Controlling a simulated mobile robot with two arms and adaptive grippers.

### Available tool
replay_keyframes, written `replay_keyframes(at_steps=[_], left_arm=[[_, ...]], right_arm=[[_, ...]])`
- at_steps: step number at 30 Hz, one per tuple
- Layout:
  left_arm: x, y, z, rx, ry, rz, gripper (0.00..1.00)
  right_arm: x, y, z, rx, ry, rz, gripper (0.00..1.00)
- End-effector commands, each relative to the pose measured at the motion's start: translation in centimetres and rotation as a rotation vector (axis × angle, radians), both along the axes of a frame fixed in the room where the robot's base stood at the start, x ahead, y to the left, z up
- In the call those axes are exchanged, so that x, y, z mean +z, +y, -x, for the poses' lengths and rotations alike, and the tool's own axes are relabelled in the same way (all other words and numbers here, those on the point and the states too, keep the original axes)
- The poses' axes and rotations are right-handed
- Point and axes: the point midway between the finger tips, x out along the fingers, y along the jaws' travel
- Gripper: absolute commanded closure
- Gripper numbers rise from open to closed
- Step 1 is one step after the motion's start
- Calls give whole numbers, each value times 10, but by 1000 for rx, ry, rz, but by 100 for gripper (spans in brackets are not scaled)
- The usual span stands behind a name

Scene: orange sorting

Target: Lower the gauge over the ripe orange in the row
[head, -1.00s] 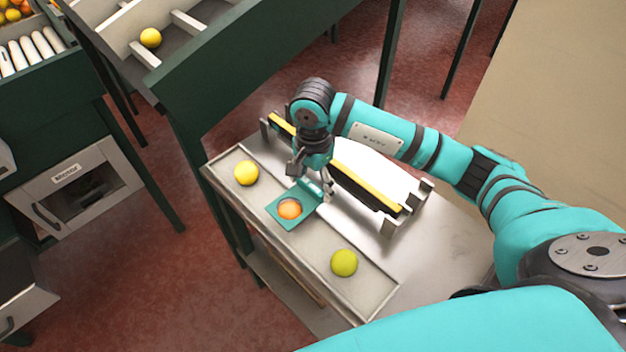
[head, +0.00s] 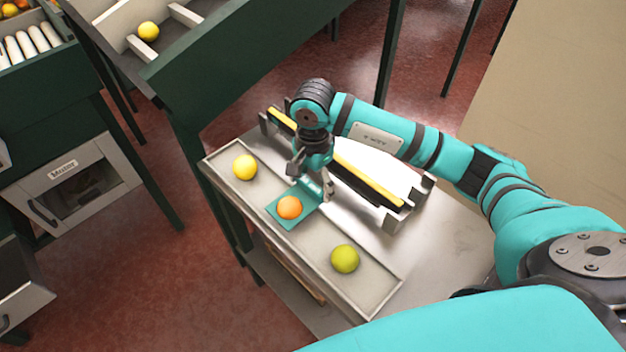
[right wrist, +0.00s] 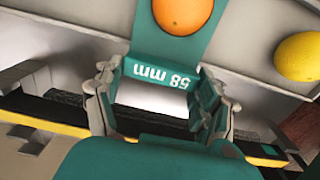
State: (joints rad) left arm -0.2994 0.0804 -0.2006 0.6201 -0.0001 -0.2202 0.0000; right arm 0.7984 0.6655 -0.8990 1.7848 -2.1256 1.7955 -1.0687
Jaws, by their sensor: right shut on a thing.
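The ripe orange (head: 289,207) is the middle fruit of the row in the shallow tray (head: 383,299). A yellow fruit (head: 245,167) and a yellow-green fruit (head: 345,259) lie to either side. My right gripper (head: 316,182) is shut on the upright handle part of the teal gauge (head: 311,209), marked "58 mm". The gauge's flat plate surrounds the orange, whose top stands up through the hole. The right wrist view shows the gauge (right wrist: 150,70) between my fingers and the orange (right wrist: 183,14) partly cut off. Contact with the tray cannot be told. My left gripper is out of view.
A rack with a yellow-edged bar (head: 365,178) stands close behind my right gripper on the metal table (head: 440,240). A dark green sorting stand (head: 230,75) with another yellow fruit (head: 148,31) rises at the upper left.

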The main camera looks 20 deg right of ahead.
Motion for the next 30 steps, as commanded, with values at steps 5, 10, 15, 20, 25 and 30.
replay_keyframes(at_steps=[5,10,15,20,25,30], left_arm=[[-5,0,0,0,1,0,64],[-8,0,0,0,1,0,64],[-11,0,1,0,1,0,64],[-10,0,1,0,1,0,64],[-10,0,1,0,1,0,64],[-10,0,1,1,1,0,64]], right_arm=[[-5,0,0,0,0,0,57],[-8,0,0,0,-1,0,57],[-11,0,0,0,-1,0,57],[-10,0,0,0,-1,0,57],[-10,0,0,0,0,0,57],[-10,0,0,0,0,0,57]])
